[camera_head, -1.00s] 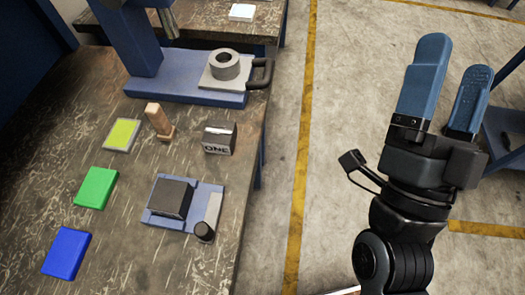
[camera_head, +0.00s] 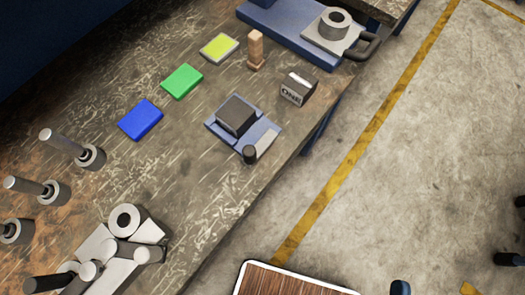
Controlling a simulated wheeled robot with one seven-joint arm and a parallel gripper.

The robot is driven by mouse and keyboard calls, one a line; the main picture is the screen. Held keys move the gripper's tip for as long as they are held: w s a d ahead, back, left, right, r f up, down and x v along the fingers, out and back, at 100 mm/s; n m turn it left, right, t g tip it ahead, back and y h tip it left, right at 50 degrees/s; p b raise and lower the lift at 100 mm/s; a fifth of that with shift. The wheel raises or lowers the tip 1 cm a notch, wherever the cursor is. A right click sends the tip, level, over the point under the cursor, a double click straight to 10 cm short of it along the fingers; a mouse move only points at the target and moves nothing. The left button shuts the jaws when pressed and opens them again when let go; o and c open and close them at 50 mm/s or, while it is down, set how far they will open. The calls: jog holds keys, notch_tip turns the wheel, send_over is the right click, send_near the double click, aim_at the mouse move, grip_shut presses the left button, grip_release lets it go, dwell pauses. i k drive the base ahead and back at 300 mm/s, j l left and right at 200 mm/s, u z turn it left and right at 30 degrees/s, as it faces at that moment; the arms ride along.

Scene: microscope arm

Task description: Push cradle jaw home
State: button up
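The cradle (camera_head: 214,126) is a small blue plate on the bench with a dark grey block (camera_head: 236,115) on it. A pale grey strip (camera_head: 266,142) lies along its right side, with a black round knob (camera_head: 250,154) at the strip's near end. I cannot tell which of these parts is the jaw, or whether a gap is left in it. Nothing touches the cradle. My gripper is not recognisable in this view; a small blue rounded tip at the bottom edge is too cut off to identify.
A grey block marked "ONE" (camera_head: 297,88), a wooden peg (camera_head: 255,50) and yellow, green (camera_head: 182,81) and blue (camera_head: 141,119) pads surround the cradle. A blue microscope base (camera_head: 290,30) stands behind. Metal cylinders (camera_head: 125,220) crowd the near left. Open floor lies right.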

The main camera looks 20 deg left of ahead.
aim_at(251, 153)
jog(key=i+j+u, duration=0.15)
jog(key=u, duration=0.6)
jog(key=k+l+z, duration=0.35)
jog(key=l+z, duration=0.35)
jog(key=k, duration=0.05)
